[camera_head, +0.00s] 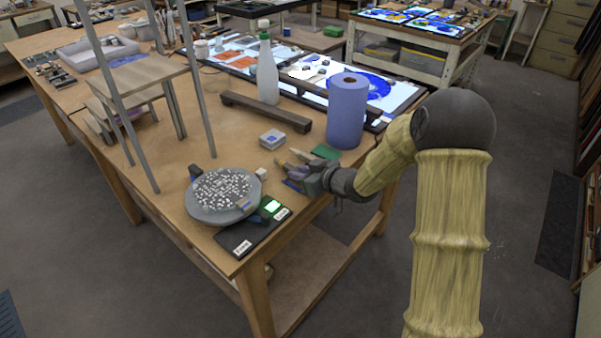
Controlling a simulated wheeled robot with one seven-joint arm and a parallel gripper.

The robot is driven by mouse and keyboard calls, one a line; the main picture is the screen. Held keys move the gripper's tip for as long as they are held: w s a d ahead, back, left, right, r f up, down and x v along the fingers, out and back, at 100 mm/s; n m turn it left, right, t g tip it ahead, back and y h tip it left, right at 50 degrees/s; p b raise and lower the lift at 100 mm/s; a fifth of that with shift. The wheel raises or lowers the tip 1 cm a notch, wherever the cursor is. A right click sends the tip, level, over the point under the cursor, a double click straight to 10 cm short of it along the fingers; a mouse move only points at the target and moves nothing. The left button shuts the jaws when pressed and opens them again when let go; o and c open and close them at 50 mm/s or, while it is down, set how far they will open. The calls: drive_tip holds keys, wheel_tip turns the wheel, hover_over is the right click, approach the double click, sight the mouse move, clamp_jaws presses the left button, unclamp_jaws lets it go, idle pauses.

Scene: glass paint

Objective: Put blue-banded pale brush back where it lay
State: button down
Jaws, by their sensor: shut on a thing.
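My gripper (295,174) is low over the front right part of the wooden table, shut on a thin thing that I take to be the blue-banded pale brush. The brush is too small and too covered by the fingers for me to make out its band or its tilt. Small yellowish and purple-blue bits show around the fingertips. A thin pale piece (299,155) shows just behind the fingers; I cannot tell whether it is held or lies on the table. I cannot tell whether the held thing touches the tabletop.
A blue paper roll (347,112) stands close behind. A green pad (326,152), a small box (272,138), a dark bar (265,112) and a pale bottle (267,75) are nearby.

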drive_tip(key=c, duration=1.2)
unclamp_jaws()
drive_tip(key=shift+f, duration=0.1)
drive_tip(key=v, duration=1.7)
drive_tip(key=shift+s, duration=0.2)
drive_tip(key=shift+d+p, duration=0.1)
drive_tip(key=shift+p, duration=0.2)
